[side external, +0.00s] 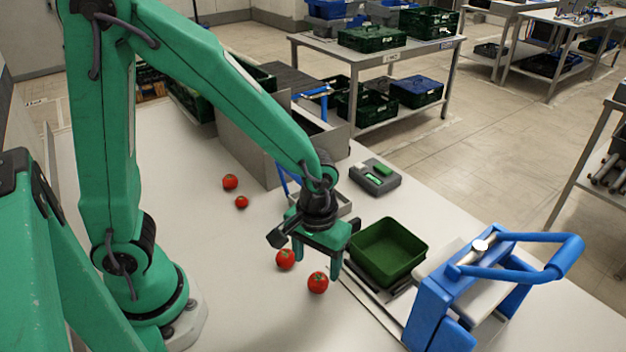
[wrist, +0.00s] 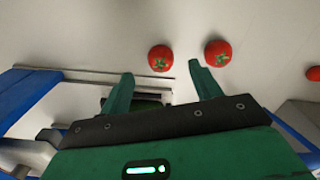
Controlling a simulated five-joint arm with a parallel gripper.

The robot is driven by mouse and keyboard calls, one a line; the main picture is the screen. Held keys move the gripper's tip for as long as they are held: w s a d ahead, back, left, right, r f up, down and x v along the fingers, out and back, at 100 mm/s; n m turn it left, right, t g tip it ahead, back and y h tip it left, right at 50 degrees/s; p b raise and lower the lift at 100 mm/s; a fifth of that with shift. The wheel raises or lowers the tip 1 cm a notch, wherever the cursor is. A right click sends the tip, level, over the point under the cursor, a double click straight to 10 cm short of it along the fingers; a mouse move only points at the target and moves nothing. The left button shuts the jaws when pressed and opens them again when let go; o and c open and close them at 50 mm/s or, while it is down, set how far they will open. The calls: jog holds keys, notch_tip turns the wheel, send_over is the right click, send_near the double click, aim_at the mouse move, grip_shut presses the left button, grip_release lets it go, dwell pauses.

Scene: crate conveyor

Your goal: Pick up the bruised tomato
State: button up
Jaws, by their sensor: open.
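Several red tomatoes lie on the white table. In the side external view two are close to my gripper (side external: 316,264): one tomato (side external: 285,259) by the left finger, another (side external: 318,282) in front of and below the fingers. Two more tomatoes lie farther back, one (side external: 230,182) and a smaller one (side external: 241,202). In the wrist view my open gripper (wrist: 160,85) has two tomatoes just beyond its fingertips, one tomato (wrist: 160,58) between them and another (wrist: 217,53) by the right finger. A third (wrist: 313,73) shows at the right edge. I cannot tell which is bruised.
A green bin (side external: 388,250) stands right of my gripper. A blue-handled device (side external: 490,285) is at the right front. A grey box with green parts (side external: 375,178) and a metal housing (side external: 245,148) stand behind. The table's front left is clear.

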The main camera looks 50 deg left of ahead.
aim_at(317, 279)
jog(key=shift+f, duration=0.65)
jog(key=shift+f, duration=2.6)
jog(key=c, duration=1)
jog(key=shift+r, duration=0.2)
jog(key=shift+r, duration=0.85)
jog(key=shift+s+d+r, duration=0.15)
jog(key=shift+r, duration=0.5)
jog(key=shift+s+d+r, duration=0.1)
jog(key=shift+r, duration=0.5)
jog(key=s+d+r, duration=0.2)
jog(key=s, duration=0.1)
jog(key=s+d+r, duration=0.4)
jog(key=s, duration=0.1)
jog(key=shift+s+d+r, duration=0.2)
jog(key=shift+s+d, duration=0.1)
jog(key=shift+s, duration=0.05)
